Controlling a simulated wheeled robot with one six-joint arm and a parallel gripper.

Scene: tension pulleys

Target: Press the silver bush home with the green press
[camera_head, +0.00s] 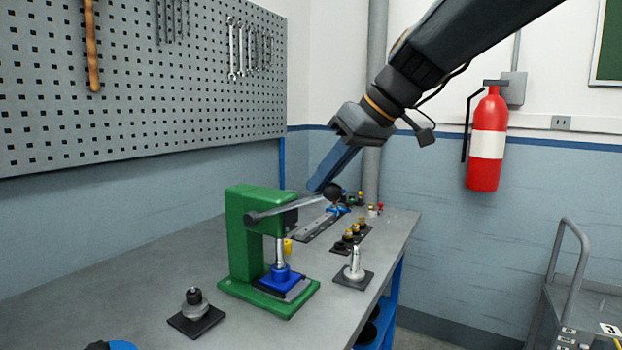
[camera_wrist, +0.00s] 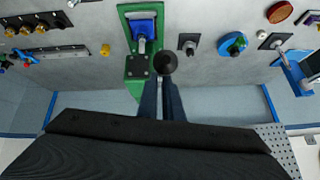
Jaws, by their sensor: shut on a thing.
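The green press (camera_head: 243,235) stands on the bench with its lever (camera_head: 292,206) slanting up to the right, ending in a black ball knob (camera_head: 334,191). My gripper (camera_head: 322,186) is shut on the knob end of the lever; in the wrist view, the knob (camera_wrist: 167,63) shows at the fingertips. A silver vertical shaft (camera_head: 280,250) reaches down from the press head to a blue piece (camera_head: 281,274) on the press base. The blue piece also shows in the wrist view (camera_wrist: 144,27). I cannot tell the silver bush apart from the shaft.
A silver peg on a dark plate (camera_head: 355,263) stands right of the press. A grey post on a dark plate (camera_head: 194,304) is at front left. A row of black and gold parts (camera_head: 350,236) lies behind. The pegboard (camera_head: 140,75) hangs at left.

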